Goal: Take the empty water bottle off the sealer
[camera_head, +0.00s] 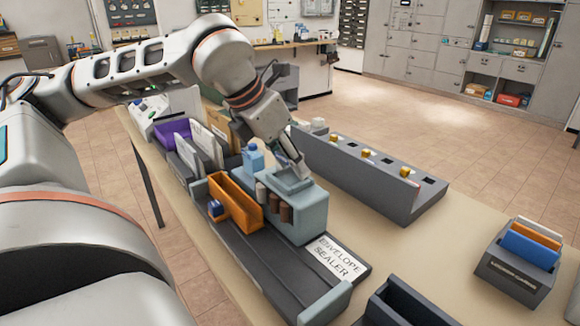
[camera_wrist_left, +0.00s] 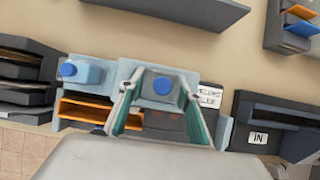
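The envelope sealer (camera_head: 313,214) is a grey-blue machine on the table, with a labelled dark bed in front. A light-blue bottle (camera_head: 253,160) stands upright at its back left; its blue cap also shows in the left wrist view (camera_wrist_left: 68,70). My left gripper (camera_head: 296,168) points down at the sealer top.
An orange tray (camera_head: 236,205) stands left of the sealer. A long grey rack (camera_head: 370,180) stands behind and right. Clear table lies between the rack and the trays.

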